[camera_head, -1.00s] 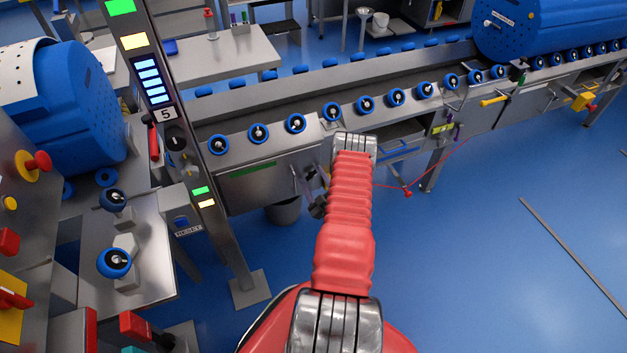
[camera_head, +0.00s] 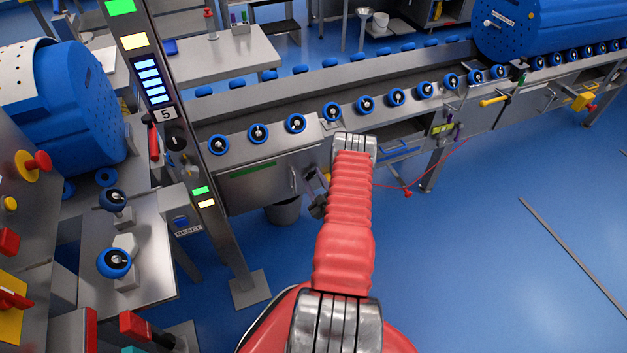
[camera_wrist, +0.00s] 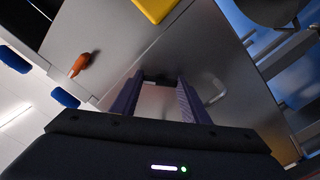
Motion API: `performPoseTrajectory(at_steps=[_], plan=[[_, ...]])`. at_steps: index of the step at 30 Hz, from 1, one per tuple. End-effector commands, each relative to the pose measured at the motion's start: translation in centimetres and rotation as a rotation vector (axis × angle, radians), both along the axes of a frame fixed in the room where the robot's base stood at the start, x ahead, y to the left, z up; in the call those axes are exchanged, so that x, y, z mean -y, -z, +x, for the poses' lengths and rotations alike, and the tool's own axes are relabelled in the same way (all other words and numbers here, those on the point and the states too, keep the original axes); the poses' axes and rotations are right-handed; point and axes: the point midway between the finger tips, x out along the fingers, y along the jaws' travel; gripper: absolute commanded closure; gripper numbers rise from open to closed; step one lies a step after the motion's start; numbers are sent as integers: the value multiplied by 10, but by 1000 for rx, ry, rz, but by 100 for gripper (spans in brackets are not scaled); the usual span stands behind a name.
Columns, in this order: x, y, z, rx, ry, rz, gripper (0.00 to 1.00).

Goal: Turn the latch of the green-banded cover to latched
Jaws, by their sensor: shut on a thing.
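The green-banded cover (camera_head: 252,168) is a grey metal panel on the front of the roller conveyor, with a green strip near its top. A slim pale handle stands at its right edge; in the wrist view a curved handle (camera_wrist: 216,88) shows right of the fingers. My gripper (camera_head: 312,178) is at the cover's right end, partly hidden behind my red arm. In the wrist view my gripper (camera_wrist: 160,78) has its two purple fingers a little apart, shut on a small part at the metal face. I take that part for the latch; it is mostly hidden, and its setting cannot be read.
An orange lever (camera_wrist: 80,65) and a yellow piece (camera_wrist: 155,8) lie near the gripper in the wrist view. Blue rollers (camera_head: 296,123) line the conveyor above. A post (camera_head: 190,150) stands left, a grey bin (camera_head: 284,211) below. The blue floor at right is mostly clear.

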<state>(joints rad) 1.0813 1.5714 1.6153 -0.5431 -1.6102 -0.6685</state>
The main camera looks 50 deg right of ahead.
Motion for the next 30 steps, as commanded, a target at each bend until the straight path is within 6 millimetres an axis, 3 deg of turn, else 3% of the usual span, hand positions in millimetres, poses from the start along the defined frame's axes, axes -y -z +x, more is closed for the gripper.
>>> performPoseTrajectory(at_steps=[11,30], plan=[[-2,1,0,56,-3,99,81],[-2,2,0,287,-3,489,81]])
